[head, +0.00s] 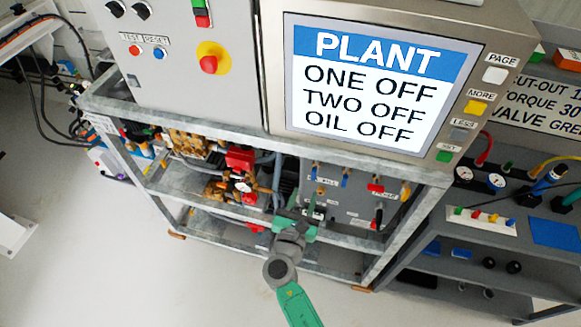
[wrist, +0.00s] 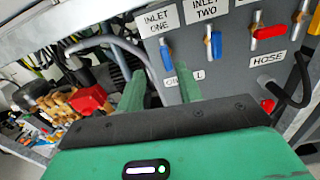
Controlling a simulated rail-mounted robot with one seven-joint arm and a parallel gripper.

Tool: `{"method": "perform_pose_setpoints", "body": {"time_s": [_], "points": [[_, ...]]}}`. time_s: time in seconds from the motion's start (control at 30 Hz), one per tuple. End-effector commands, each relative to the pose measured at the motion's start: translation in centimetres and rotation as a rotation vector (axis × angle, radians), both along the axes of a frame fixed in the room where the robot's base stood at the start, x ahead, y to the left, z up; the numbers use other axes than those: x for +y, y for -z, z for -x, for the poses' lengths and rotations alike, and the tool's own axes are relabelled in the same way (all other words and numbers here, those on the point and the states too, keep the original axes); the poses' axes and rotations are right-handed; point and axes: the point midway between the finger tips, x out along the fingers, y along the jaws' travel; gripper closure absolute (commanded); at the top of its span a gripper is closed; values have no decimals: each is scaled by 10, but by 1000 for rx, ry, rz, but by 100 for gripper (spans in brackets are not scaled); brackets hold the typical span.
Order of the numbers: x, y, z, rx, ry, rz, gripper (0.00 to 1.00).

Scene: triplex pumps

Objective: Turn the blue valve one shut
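The blue lever under the INLET ONE label (wrist: 166,57) hangs downward on the grey panel in the wrist view, roughly in line with its metal stem. It also shows small in the head view (head: 314,173). A second blue lever under INLET TWO (wrist: 215,45) hangs to its right. My gripper (wrist: 161,82) has its two green fingers apart and nothing between them. The INLET ONE lever appears just beyond the fingertips and between them in the picture; I see no contact. In the head view my gripper (head: 300,213) is in front of the panel's lower left.
A red-handled valve (wrist: 268,32) and the HOSE fitting with a red lever (wrist: 267,105) are to the right. Brass pump parts and a red block (head: 240,158) stand left. A metal frame rail (head: 240,117) crosses above. The screen (head: 372,85) reads ONE OFF, TWO OFF, OIL OFF.

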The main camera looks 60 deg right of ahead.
Motion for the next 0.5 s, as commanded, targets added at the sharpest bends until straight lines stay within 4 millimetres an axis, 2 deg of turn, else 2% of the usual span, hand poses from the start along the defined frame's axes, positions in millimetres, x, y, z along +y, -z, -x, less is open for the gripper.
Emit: {"method": "perform_pose_setpoints", "body": {"time_s": [0.07,0.23,0.5], "points": [[-2,8,7,62,5,19,65],[-9,9,4,65,6,23,65],[-57,10,-10,62,6,21,65]]}}
